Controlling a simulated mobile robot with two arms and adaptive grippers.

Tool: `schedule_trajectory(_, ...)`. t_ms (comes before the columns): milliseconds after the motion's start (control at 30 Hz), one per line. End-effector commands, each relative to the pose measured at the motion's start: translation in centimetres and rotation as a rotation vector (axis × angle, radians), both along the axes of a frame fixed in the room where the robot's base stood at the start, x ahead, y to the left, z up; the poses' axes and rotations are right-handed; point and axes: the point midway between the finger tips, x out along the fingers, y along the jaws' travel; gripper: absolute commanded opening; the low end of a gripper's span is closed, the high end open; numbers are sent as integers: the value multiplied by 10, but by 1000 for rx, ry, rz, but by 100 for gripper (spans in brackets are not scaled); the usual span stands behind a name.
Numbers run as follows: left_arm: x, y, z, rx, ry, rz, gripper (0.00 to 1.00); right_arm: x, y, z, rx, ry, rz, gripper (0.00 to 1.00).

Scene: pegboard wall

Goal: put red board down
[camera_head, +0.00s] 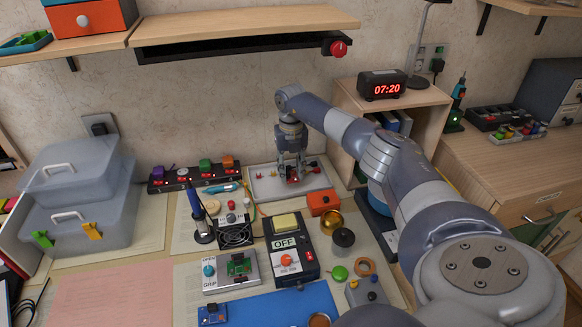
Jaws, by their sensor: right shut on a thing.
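My right gripper (292,170) points down over the light tray (265,192) at the back of the desk. It is shut on a small red and dark piece, which I take to be the red board (293,179). The fingers hide part of the board, and I cannot tell whether it touches the tray. Small red parts also lie in the tray on both sides of the gripper. My left gripper is not in view.
A row of coloured connectors (193,175) lies left of the tray, and an orange-red box (323,203) stands in front. A black OFF device (290,255), a soldering iron stand (200,225) and a small clock (383,87) are nearby. The pink mat (115,295) is mostly clear.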

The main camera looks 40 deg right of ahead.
Motion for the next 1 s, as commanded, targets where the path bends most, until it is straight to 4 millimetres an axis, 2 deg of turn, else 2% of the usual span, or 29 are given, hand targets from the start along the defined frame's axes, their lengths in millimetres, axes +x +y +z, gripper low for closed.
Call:
schedule_trajectory(333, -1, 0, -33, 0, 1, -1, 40, 0, 0, -37, 1, 0, 0, 15)
schedule_trajectory(767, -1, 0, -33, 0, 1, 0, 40, 0, 0, -40, 0, 0, 0, 15)
schedule_trajectory(800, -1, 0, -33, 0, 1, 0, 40, 0, 0, -40, 0, -1, 0, 37)
schedule_trajectory(867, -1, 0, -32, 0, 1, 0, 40, 0, 0, -40, 0, -1, 0, 51)
schedule_trajectory(1000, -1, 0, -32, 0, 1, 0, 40, 0, 0, -40, 0, -1, 0, 53)
